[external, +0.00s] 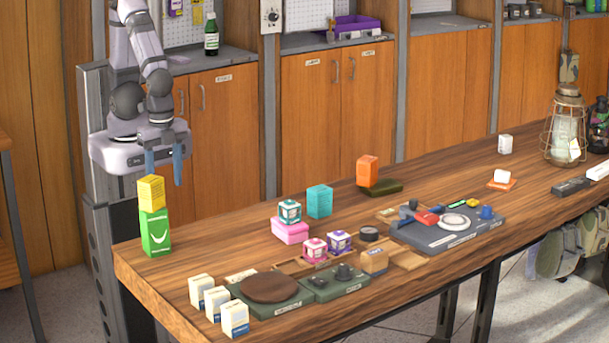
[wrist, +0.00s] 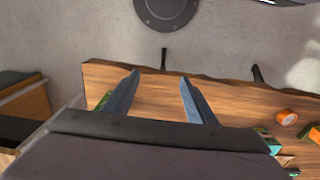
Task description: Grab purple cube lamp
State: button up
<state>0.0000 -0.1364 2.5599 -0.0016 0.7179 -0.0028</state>
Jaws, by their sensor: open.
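The purple cube lamp (external: 338,241) is a small purple-and-white cube near the middle of the wooden table (external: 420,195). It stands just right of a similar pink-and-white cube (external: 314,249), close to a low wooden tray. My gripper (external: 164,170) is at the upper left, above the table's left end and well away from the purple cube. Its two blue fingers are apart with nothing between them. They also show in the wrist view (wrist: 160,82), over the bare table. I cannot make out the purple cube in the wrist view.
A yellow box (external: 151,192) on a green box (external: 156,232) stands below my gripper. A teal-and-white cube (external: 289,211) sits on a pink box (external: 290,231), behind the purple cube. A turquoise box (external: 319,201) stands behind; a black round puck (external: 369,234) lies to its right.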

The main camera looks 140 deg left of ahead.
jog(key=shift+o, duration=0.8)
jog(key=shift+r, duration=0.1)
